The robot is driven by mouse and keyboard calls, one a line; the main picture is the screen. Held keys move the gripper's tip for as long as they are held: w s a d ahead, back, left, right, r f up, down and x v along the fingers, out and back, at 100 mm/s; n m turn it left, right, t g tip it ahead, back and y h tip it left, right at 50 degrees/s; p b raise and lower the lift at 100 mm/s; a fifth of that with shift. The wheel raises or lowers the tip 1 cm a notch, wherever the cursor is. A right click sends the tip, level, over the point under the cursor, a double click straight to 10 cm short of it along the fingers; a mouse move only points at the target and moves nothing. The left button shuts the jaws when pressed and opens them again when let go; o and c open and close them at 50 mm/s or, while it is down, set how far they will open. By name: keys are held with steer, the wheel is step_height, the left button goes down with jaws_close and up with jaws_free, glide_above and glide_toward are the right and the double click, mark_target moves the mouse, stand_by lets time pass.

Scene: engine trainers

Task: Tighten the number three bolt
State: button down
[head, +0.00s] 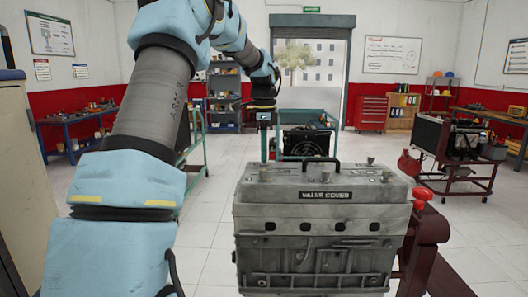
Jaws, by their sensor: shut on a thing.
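The engine block (320,235) stands in front of me with a grey valve cover (325,192) on top, marked "VALVE COVER". Several bolts stand up from the cover, among them one at the left (263,173), one at the back right (370,160) and one at the right (385,176). I cannot read which is number three. My gripper (264,104) is shut on an upright tool with a teal body (263,117) and a thin shaft pointing down. The shaft's lower end is near the cover's back left; I cannot tell whether it touches a bolt.
A red stand (425,240) holds the engine at the right. A green cart with a dark radiator or fan unit (306,141) stands behind. Another engine part sits on a dark red cart (455,160) at the right.

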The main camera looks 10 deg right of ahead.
stand_by(0.5)
steer(key=c, duration=0.7)
jaws_free()
steer(key=shift+c, duration=0.2)
steer(key=shift+r, duration=0.1)
step_height(320, 180, up, 11)
steer(key=b, duration=0.2)
steer(key=shift+b, duration=0.3)
steer(key=shift+f, duration=0.2)
